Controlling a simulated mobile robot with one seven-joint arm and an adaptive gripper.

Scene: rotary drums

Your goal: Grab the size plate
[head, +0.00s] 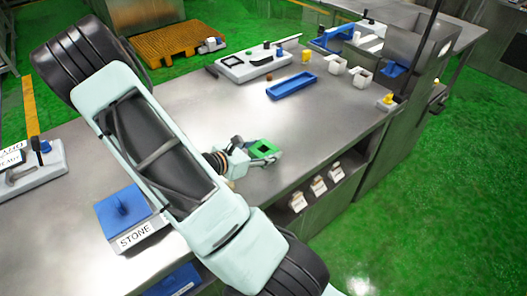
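A small green square plate (264,149) with a darker middle shows at the right end of my arm, near the front edge of the steel table. I take it to be the size plate, but no label on it is readable. My gripper (262,155) is at this plate and overlaps it in the head view. The fingers are small and partly merged with the plate, so I cannot tell whether they touch it or are closed on it. My pale arm hides part of the table to the left.
A steel table (330,120) carries a blue tray (291,86), small white cups (337,65), a grey control box (253,62) and a blue-topped box marked STONE (128,214). White tags (319,185) hang on its front. Bare tabletop lies right of my gripper.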

